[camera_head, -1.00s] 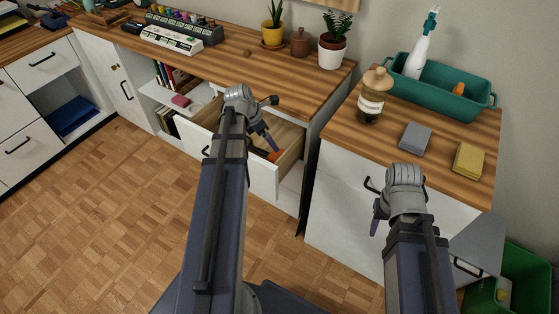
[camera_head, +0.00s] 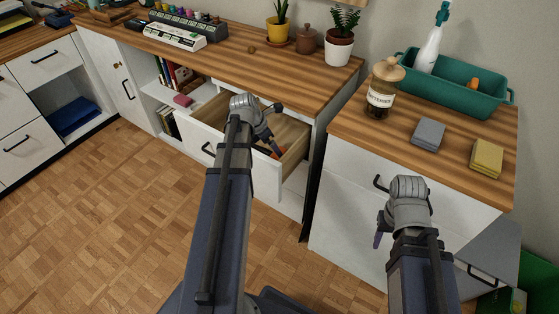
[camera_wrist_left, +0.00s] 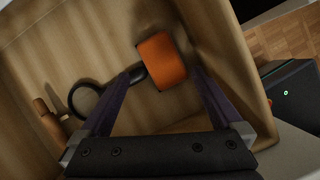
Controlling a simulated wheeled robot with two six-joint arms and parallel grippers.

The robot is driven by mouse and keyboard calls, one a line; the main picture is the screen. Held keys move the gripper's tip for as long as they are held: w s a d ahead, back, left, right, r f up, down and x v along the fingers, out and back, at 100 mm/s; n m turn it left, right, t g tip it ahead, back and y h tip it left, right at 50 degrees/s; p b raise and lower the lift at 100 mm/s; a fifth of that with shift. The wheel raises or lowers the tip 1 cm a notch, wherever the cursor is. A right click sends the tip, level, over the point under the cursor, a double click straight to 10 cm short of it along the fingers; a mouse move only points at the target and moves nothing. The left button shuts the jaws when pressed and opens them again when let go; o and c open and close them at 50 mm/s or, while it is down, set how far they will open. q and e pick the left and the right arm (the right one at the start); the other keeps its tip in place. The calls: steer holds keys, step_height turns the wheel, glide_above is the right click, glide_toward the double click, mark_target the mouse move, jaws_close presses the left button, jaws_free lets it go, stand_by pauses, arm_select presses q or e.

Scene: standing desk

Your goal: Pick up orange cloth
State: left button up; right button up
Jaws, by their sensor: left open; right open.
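The orange cloth (camera_wrist_left: 163,60) is a small folded block inside the open drawer, and a bit of it shows in the head view (camera_head: 278,153). My left gripper (camera_wrist_left: 161,74) is open above the drawer, with the cloth ahead of and between its fingertips; I cannot tell if they touch it. In the head view the left gripper (camera_head: 274,135) partly hides the drawer's inside. My right gripper (camera_head: 381,228) is empty, in front of the right cabinet.
The drawer (camera_head: 265,178) has wooden walls close around my left fingers. A black ring-shaped item (camera_wrist_left: 84,100) with a handle reaching toward the cloth and a brown item (camera_wrist_left: 47,121) lie in it. A jar (camera_head: 381,97), grey cloth (camera_head: 428,134) and yellow sponge (camera_head: 486,158) stand on the right counter.

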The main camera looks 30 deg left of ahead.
arm_select(q)
steer(key=shift+d+b+x, duration=0.2)
steer(key=shift+b+x, duration=2.15)
steer(key=shift+x, duration=0.25)
steer(key=shift+r, duration=0.15)
steer(key=c, duration=1.1)
steer(key=shift+r, duration=0.15)
steer(key=c, duration=0.3)
step_height(320, 180, up, 28)
steer(key=p, duration=2.8)
steer(key=shift+c, duration=0.4)
